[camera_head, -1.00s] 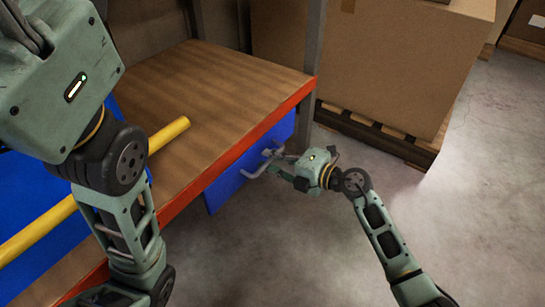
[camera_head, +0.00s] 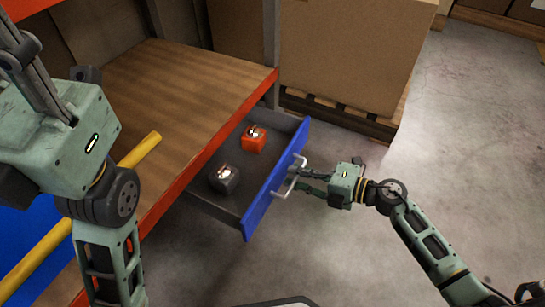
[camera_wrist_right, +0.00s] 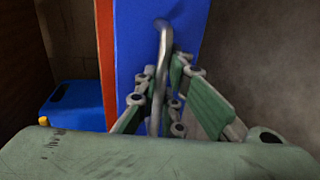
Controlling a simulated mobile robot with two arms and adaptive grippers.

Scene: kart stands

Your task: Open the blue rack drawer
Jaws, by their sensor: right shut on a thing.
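The blue rack drawer (camera_head: 275,183) stands well out from under the wooden shelf, its grey inside showing. A red-orange item (camera_head: 254,139) and a dark grey item (camera_head: 224,179) lie in it. A grey metal handle (camera_head: 292,176) is on its blue front. My right gripper (camera_head: 303,182) is shut on this handle. In the right wrist view the fingers (camera_wrist_right: 163,100) are on both sides of the handle bar (camera_wrist_right: 161,72).
The wooden shelf (camera_head: 180,80) with an orange-red edge is above and left of the drawer. A yellow bar (camera_head: 140,150) lies by it. A large cardboard box (camera_head: 325,55) on a pallet stands behind. The concrete floor (camera_head: 460,150) at the right is clear.

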